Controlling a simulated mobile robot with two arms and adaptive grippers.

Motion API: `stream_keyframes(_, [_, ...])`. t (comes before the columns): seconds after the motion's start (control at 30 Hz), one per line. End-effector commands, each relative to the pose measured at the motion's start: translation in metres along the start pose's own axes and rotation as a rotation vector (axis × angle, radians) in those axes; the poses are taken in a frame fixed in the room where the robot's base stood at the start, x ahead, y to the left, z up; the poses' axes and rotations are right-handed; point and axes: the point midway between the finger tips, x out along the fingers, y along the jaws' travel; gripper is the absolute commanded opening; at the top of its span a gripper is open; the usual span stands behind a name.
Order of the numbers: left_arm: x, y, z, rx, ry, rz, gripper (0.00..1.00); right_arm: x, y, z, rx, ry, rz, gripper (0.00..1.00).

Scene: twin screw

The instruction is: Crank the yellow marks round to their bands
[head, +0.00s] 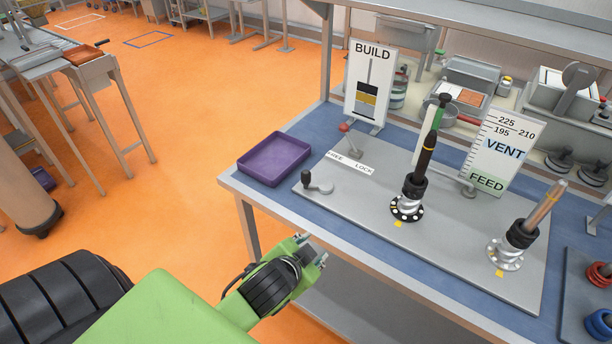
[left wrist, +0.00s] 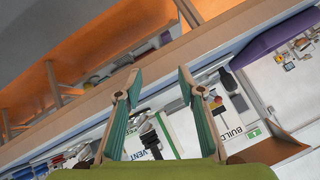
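A grey plate (head: 454,238) carries the mechanism. A small crank with a dark knob (head: 307,178) sits at its left end, beside a red-knobbed lever (head: 344,128) and a FREE/LOCK label (head: 350,162). Two tilted rods, one dark (head: 426,155) and one copper (head: 546,205), rise from collars on round flanges. Yellow marks show before the left flange (head: 398,224) and the right flange (head: 499,273). The BUILD board (head: 371,62) has a yellow band; the VENT/FEED board (head: 510,132) has a scale. My left gripper (head: 313,249) is open and empty off the table's front edge; its parted fingers show in the left wrist view (left wrist: 158,88).
A purple tray (head: 275,160) lies left of the plate on the blue table mat (head: 326,115). Red and blue rings (head: 598,322) sit at the lower right. Equipment and a shelf frame stand behind. The orange floor left of the table is open.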

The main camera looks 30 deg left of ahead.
Motion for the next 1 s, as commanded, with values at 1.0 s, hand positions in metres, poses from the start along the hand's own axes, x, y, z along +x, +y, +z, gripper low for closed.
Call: stream_keyframes(1.0, [-0.051,-0.008,-0.264,2.264,1.379,-0.310,0.36,-0.001,0.001,0.000,0.000,-0.001,0.001,0.40])
